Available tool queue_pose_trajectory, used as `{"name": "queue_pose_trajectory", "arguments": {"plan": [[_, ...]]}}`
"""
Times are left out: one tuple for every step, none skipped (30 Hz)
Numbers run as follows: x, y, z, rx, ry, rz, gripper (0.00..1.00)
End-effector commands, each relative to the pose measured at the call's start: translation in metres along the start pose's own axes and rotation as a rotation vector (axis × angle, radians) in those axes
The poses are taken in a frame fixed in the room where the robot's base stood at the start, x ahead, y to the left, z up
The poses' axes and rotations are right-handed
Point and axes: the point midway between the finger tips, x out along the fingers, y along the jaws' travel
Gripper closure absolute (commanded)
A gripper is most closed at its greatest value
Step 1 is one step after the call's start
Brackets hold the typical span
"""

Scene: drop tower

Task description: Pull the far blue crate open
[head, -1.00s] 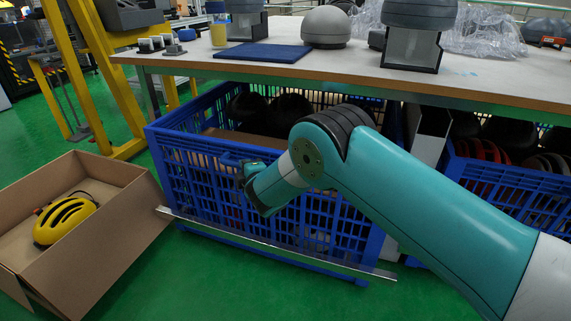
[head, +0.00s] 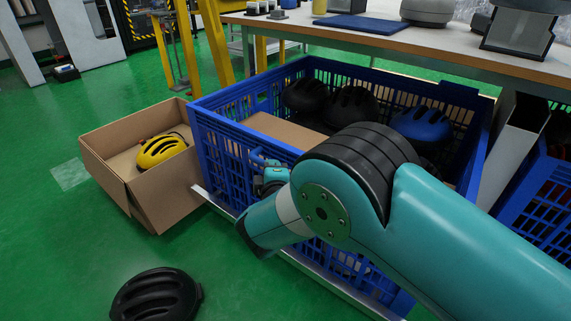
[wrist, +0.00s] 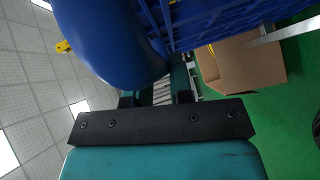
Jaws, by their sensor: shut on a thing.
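The far blue crate (head: 225,160) stands out from under the table, its open top showing several helmets and a cardboard divider inside. My gripper (head: 268,172) is at the crate's front wall, shut on its handle (head: 258,156); my forearm hides part of this wall. In the wrist view the jaws (wrist: 163,85) are up against a rounded blue bar (wrist: 115,45), with the crate's lattice (wrist: 205,22) behind. The exact grip between the fingers is hidden.
A cardboard box (head: 155,195) with a yellow helmet (head: 161,150) stands close to the crate's left. A black helmet (head: 156,296) lies on the green floor in front. Another blue crate (head: 545,205) is at the right. The workbench (head: 400,50) is behind.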

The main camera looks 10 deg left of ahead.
Motion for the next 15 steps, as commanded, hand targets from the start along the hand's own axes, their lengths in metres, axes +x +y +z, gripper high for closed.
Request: {"name": "queue_pose_trajectory", "arguments": {"plan": [[-0.005,-0.004,-0.01,0.007,0.015,-0.003,1.0],[-0.006,-0.004,-0.011,0.007,0.015,-0.004,1.0],[-0.008,-0.005,-0.013,0.008,0.013,-0.004,1.0],[-0.01,-0.005,-0.014,0.008,0.012,-0.003,1.0],[-0.011,-0.005,-0.015,0.008,0.011,-0.003,1.0],[-0.012,-0.005,-0.016,0.008,0.01,-0.003,1.0],[-0.013,-0.006,-0.016,0.008,0.009,-0.003,1.0],[-0.013,-0.006,-0.017,0.008,0.009,-0.003,1.0],[-0.014,-0.006,-0.017,0.008,0.008,-0.003,1.0],[-0.014,-0.006,-0.017,0.008,0.008,-0.003,1.0],[-0.014,-0.006,-0.017,0.008,0.007,-0.003,1.0],[-0.015,-0.006,-0.017,0.008,0.007,-0.003,1.0],[-0.015,-0.006,-0.017,0.008,0.007,-0.003,1.0],[-0.015,-0.006,-0.017,0.008,0.006,-0.003,1.0],[-0.015,-0.006,-0.017,0.008,0.006,-0.003,1.0]]}}
